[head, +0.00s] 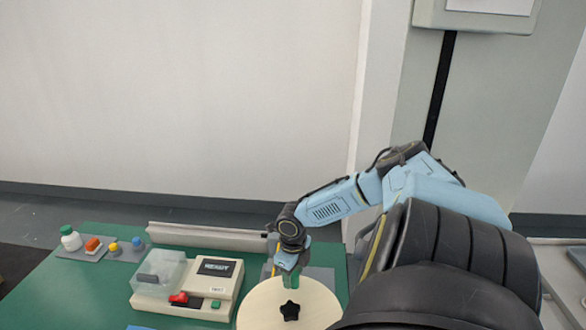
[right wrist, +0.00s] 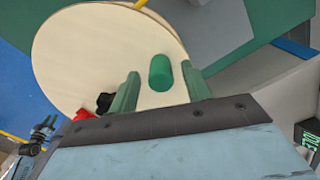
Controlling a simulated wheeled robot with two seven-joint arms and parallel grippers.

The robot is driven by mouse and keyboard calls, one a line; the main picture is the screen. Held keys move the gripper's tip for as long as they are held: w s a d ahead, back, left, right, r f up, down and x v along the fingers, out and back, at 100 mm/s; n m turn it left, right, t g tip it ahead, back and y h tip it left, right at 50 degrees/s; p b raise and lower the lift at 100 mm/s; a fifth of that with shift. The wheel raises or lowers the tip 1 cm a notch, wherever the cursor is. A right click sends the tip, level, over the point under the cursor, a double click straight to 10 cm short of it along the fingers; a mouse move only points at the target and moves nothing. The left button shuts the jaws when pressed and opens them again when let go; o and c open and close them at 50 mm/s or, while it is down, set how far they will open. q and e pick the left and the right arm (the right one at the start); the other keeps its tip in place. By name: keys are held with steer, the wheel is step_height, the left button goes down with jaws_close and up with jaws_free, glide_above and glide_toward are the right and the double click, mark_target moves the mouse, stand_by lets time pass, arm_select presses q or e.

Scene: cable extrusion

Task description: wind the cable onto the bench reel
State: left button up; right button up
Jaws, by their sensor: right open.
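The bench reel (head: 262,306) is a pale cream disc with a black star knob (head: 289,310) at its middle. It also shows in the right wrist view (right wrist: 85,50), with a green crank handle (right wrist: 160,73) standing on its face. My right gripper (head: 290,277) is over the far side of the reel. In the right wrist view its green fingers (right wrist: 160,80) are apart, one on each side of the handle; contact cannot be told. A yellow strand, probably the cable, shows at the disc's top edge (right wrist: 140,4). My left gripper is not seen in the head view.
A cream machine (head: 213,268) with a clear cover, red lever and display stands left of the reel on the green bench (head: 85,290). A grey rail (head: 205,237) runs behind it.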

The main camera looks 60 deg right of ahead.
step_height(320, 180, up, 12)
steer(key=shift+r, duration=0.25)
stand_by(0.6)
